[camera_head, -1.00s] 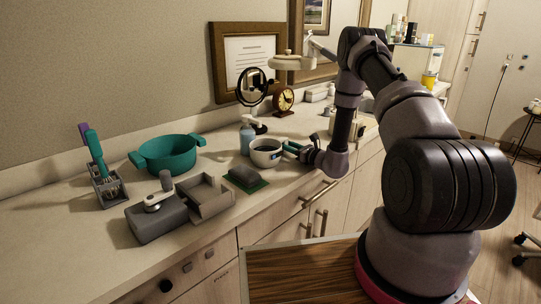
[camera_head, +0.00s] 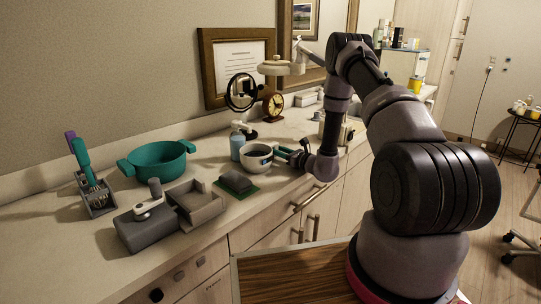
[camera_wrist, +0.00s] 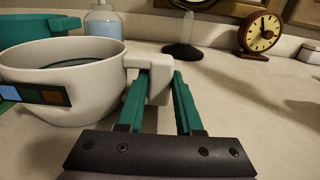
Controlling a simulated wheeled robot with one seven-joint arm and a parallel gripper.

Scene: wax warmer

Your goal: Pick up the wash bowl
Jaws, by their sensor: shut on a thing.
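The white bowl (camera_head: 257,158) with a side handle and a small coloured panel stands near the counter's front edge. It also fills the left of the wrist view (camera_wrist: 65,85). A larger teal bowl (camera_head: 158,161) with two handles stands further left on the counter; part of it shows behind the white bowl in the wrist view (camera_wrist: 20,30). I cannot tell for certain which is the wash bowl.
A pale blue bottle (camera_head: 237,147) stands behind the white bowl. A dark block on a green pad (camera_head: 236,184), a grey tray (camera_head: 197,203), a grey device (camera_head: 150,222) and a brush holder (camera_head: 97,197) are to its left. A mirror (camera_head: 241,93) and clock (camera_head: 273,104) stand behind.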

